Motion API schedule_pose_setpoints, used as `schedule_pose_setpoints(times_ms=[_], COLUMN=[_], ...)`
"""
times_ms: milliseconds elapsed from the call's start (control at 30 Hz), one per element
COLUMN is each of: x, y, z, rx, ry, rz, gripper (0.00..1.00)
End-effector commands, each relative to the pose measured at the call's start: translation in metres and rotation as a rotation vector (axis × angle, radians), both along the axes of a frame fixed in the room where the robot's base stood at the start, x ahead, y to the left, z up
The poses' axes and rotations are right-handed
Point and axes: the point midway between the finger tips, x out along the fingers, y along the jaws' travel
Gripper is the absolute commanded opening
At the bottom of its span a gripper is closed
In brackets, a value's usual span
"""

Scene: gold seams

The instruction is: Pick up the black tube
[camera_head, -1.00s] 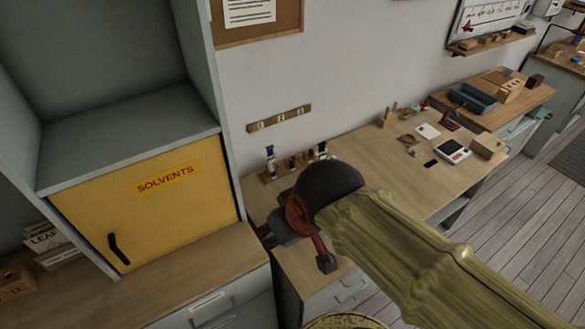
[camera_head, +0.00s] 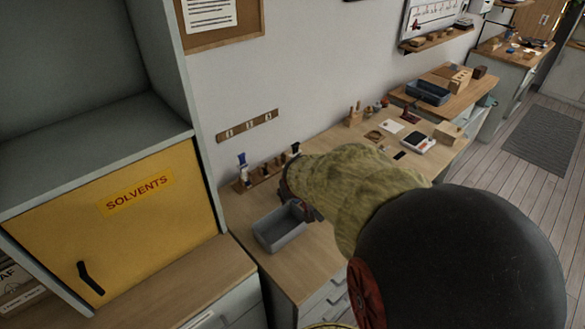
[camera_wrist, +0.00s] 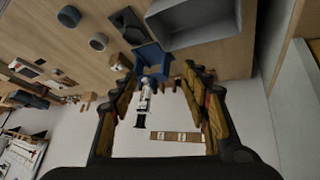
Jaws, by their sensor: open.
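In the wrist view, a tube with a white label and a black end (camera_wrist: 140,123) shows between the spread fingers, nearer the left finger. It looks like the black tube, but I cannot be sure. My gripper (camera_wrist: 163,72) is open, and I see no contact with the tube. In the head view, my gripper (camera_head: 290,187) is mostly hidden behind my arm, beside the tube rack. A tube with a dark top (camera_head: 295,149) stands there just above my arm, and a blue-capped tube (camera_head: 242,160) stands at the rack's left end.
A grey tray (camera_head: 265,233) sits on the bench in front of the rack. The yellow solvents cabinet (camera_head: 125,225) stands close on the left. A hook board (camera_head: 250,126) hangs on the wall behind. A white device (camera_head: 418,143) and small boxes lie farther right.

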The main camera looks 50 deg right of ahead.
Motion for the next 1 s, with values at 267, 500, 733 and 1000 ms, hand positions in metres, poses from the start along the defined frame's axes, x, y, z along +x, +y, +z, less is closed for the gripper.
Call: schedule_pose_setpoints(times_ms=[267,500,733,1000], x=[0.047,0.088,0.104,0.125], y=[-0.114,-0.126,-0.129,-0.143], z=[-0.058,-0.038,-0.035,-0.046], rx=[-0.121,-0.159,-0.161,-0.161], ry=[-0.288,-0.524,-0.578,-0.577], rz=[-0.01,0.073,0.096,0.096], gripper=[0.46,0.46,0.46,0.46])
